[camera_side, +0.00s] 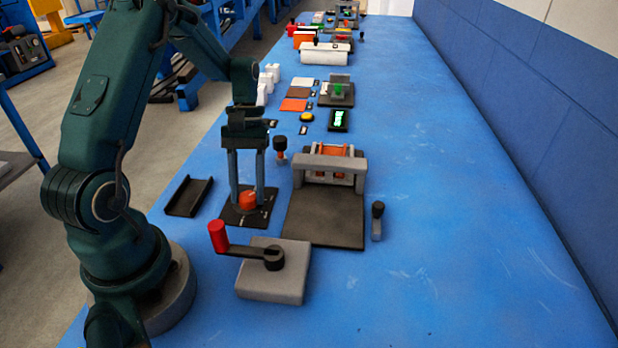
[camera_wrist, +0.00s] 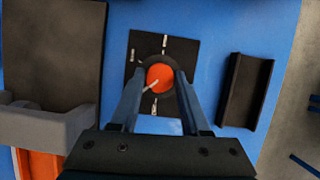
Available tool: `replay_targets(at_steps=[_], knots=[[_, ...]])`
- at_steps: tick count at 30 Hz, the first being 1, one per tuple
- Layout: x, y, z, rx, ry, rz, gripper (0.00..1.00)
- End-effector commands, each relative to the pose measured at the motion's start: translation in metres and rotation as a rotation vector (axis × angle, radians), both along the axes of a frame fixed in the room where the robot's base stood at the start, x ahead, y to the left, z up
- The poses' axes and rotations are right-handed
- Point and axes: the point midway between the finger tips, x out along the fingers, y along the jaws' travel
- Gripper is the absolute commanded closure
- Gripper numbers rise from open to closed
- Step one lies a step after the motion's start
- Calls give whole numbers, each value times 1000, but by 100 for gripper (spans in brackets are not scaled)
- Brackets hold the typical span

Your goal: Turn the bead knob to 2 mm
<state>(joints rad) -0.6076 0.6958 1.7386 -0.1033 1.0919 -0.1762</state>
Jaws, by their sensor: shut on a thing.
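The orange-red bead knob (camera_side: 248,200) stands on a black plate (camera_side: 232,216) with white marks. In the wrist view the knob (camera_wrist: 160,79) carries a pale pointer line running toward the lower left of its face. White ticks show on the plate (camera_wrist: 183,48) around the knob; their values are too small to read. My gripper (camera_side: 247,197) points straight down over the plate. In the wrist view its fingers (camera_wrist: 159,88) are closed against both sides of the knob.
A grey block with a red-handled crank (camera_side: 272,285) stands close in front of the plate. A dark channel tray (camera_side: 188,196) lies to the left. A grey press frame with a dark bed (camera_side: 325,218) stands to the right. Blue table is open at the far right.

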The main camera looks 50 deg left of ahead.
Motion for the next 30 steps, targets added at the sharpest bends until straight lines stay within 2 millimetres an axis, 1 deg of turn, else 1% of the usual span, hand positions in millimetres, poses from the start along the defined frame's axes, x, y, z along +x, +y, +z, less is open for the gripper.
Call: replay_targets(at_steps=[6, 13, 20, 30], knots=[[1, -1, 1, 1, 0, -161, 100], [1, -1, 1, 0, 2, -271, 100], [1, -1, 1, 0, 1, -319, 100], [1, -1, 1, 0, 1, -327, 100]])
